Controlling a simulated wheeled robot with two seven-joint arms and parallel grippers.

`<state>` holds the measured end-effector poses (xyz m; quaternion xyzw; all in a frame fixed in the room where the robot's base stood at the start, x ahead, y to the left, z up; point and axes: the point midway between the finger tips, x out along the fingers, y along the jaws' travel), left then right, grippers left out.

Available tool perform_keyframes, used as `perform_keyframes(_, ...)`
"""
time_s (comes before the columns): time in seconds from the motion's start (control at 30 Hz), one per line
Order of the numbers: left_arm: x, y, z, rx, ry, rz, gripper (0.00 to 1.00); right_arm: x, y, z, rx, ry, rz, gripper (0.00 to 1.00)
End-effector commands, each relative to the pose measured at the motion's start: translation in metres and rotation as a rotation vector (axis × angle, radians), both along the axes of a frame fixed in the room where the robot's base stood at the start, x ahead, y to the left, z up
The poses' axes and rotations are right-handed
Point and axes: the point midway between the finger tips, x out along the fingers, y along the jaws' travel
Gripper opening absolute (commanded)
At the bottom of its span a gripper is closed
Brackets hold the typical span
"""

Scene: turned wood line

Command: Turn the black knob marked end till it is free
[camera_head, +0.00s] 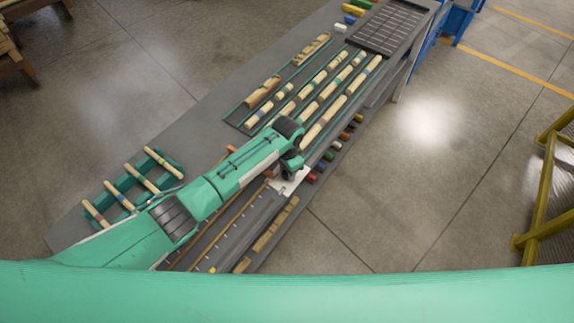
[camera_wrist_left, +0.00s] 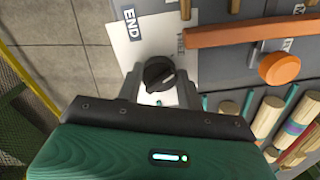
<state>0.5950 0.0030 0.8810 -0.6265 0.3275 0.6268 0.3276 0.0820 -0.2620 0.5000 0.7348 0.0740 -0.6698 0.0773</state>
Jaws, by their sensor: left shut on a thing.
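The black knob (camera_wrist_left: 159,73) sits on a white plate (camera_wrist_left: 157,22) next to a dark label reading END (camera_wrist_left: 131,21) in the left wrist view. My left gripper (camera_wrist_left: 160,88) is over the plate with its fingers on both sides of the knob, shut on it. In the head view my left gripper (camera_head: 291,172) reaches down at the corner of the white plate (camera_head: 287,187), and the knob is hidden there. My right gripper is in neither view.
An orange round part (camera_wrist_left: 279,68) and a reddish-brown bar (camera_wrist_left: 245,32) lie close to the gripper. Turned wooden pieces (camera_head: 322,122) lie in rows along the grey table. A green rack (camera_head: 129,186) holds several more on the left. Open floor (camera_head: 420,180) lies right of the table.

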Motion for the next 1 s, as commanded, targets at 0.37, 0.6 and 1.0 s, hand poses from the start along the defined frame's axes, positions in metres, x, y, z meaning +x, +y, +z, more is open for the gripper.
perform_keyframes(0.37, -0.001, -0.001, 0.001, 0.0, 0.002, 0.195, 0.14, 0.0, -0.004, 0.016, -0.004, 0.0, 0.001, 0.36)
perform_keyframes(0.6, -0.001, 0.0, 0.0, 0.001, 0.0, 0.236, 0.14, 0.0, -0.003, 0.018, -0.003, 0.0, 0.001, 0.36)
perform_keyframes(1.0, -0.001, 0.0, 0.0, 0.001, 0.0, 0.24, 0.14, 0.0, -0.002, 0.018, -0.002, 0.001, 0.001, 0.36)
